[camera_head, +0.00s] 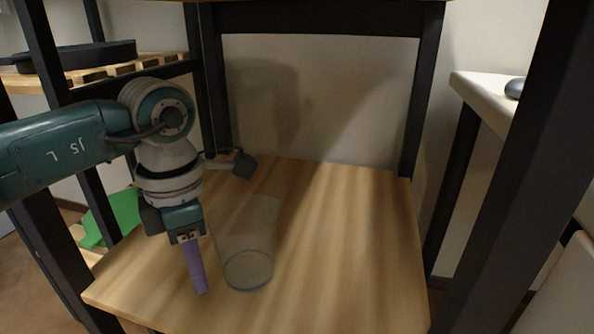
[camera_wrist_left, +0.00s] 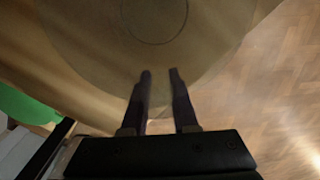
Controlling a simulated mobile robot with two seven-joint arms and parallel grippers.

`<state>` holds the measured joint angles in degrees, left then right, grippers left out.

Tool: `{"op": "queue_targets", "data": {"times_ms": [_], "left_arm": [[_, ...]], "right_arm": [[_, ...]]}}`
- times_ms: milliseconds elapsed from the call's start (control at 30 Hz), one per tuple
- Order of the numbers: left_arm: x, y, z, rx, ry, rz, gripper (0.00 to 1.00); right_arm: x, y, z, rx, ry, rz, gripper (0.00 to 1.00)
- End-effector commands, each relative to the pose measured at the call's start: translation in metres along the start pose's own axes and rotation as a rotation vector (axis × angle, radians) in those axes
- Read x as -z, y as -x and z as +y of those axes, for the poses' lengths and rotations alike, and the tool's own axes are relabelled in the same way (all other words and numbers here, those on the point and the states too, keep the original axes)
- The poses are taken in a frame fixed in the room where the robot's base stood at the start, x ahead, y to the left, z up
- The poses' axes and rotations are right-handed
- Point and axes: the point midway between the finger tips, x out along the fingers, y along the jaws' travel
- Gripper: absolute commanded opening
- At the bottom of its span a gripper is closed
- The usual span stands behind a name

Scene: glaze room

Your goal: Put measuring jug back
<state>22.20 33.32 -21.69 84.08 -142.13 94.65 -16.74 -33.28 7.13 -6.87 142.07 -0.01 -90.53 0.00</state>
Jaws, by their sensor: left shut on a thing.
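The measuring jug (camera_head: 247,245) is a clear, see-through vessel, upright at the wooden shelf board, left of its middle. Its walls are faint. I cannot tell whether its base touches the board. My left gripper (camera_head: 199,278) points down at the jug's left side, its purple finger showing beside the jug. It is shut on the jug. The left wrist view looks down on the jug's round base (camera_wrist_left: 155,30), with the two dark fingers (camera_wrist_left: 159,73) close together near its edge; the grip itself is hard to make out. My right gripper is not in view.
The wooden shelf board (camera_head: 340,250) is clear to the right of the jug. Black posts (camera_head: 415,110) frame the shelf. A dark pan (camera_head: 90,54) rests on a slatted rack at the left, with a green item (camera_head: 112,218) lower down. A white counter (camera_head: 485,92) stands right.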

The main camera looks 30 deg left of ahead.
Motion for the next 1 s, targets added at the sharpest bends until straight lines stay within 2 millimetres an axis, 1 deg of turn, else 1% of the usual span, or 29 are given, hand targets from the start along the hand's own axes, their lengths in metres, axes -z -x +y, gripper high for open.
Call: {"op": "queue_targets", "data": {"times_ms": [67, 100, 333, 567, 667, 900, 1000], "left_arm": [[0.000, -0.003, 0.000, -0.001, 0.000, 0.000, 0.00], [0.000, -0.003, 0.000, 0.000, 0.000, 0.001, 0.31], [0.000, -0.002, 0.000, 0.000, 0.000, 0.001, 0.57], [0.000, -0.002, 0.000, 0.000, 0.000, 0.000, 0.57], [0.000, 0.006, 0.000, 0.000, 0.001, -0.001, 0.57], [0.000, 0.050, 0.001, -0.004, 0.001, -0.001, 0.57], [0.000, 0.065, 0.001, -0.002, 0.000, 0.000, 0.57]], "right_arm": [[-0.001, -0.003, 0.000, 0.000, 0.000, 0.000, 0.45], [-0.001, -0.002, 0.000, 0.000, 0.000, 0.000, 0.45], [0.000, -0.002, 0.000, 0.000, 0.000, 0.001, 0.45], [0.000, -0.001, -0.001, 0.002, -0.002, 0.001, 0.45], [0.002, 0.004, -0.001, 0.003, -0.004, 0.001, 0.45], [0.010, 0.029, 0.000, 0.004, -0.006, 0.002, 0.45], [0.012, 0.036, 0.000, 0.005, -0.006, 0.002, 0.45]]}}
